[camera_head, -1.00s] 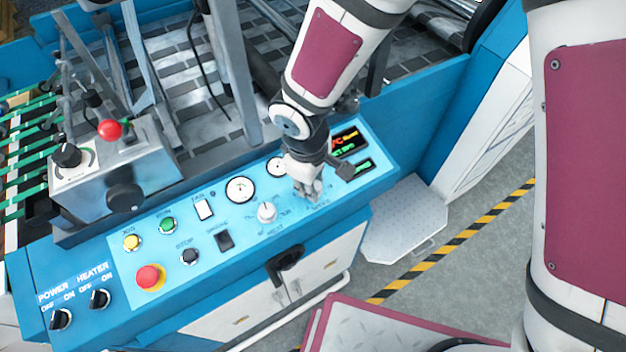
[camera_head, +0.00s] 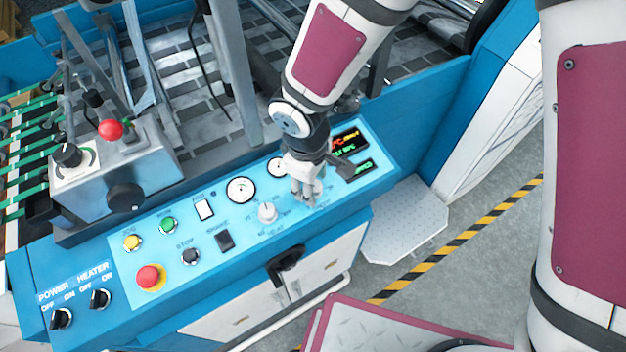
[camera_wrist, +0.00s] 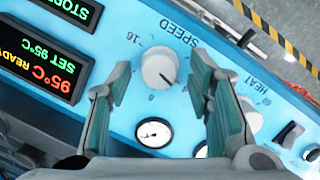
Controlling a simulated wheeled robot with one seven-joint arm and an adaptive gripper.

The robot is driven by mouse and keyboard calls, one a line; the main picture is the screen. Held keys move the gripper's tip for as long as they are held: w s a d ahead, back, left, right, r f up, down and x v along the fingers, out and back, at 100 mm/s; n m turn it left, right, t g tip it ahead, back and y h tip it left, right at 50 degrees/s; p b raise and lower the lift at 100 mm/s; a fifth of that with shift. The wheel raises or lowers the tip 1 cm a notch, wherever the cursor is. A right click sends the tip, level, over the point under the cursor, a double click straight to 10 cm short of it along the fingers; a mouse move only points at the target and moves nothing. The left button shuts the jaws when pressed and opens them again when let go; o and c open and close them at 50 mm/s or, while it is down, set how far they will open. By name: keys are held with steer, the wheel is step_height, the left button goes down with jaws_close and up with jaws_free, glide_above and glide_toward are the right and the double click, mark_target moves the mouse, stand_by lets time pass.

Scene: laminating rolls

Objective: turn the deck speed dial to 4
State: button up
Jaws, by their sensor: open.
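The speed dial (camera_wrist: 160,67), a round pale knob beside the word SPEED, shows in the wrist view on the light-blue panel. A dark pointer mark on it points to the lower right of that view; I cannot read its exact value. My gripper (camera_wrist: 160,78) is open, one green-padded finger on either side of the dial in the picture. I cannot tell whether they touch it. In the head view my gripper (camera_head: 308,190) is over the right part of the panel and hides the speed dial.
The heat dial (camera_head: 267,212) stands just left of my gripper in the head view. Two round gauges and a lit display (camera_wrist: 52,62) reading 95°C are close by. A red stop button (camera_head: 149,277) is farther left on the panel (camera_head: 180,300).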

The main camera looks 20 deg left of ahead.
step_height(320, 180, up, 11)
steer(key=s, duration=0.1)
steer(key=shift+s+a+r, duration=0.15)
steer(key=shift+s+r, duration=0.05)
steer(key=shift+s, duration=0.05)
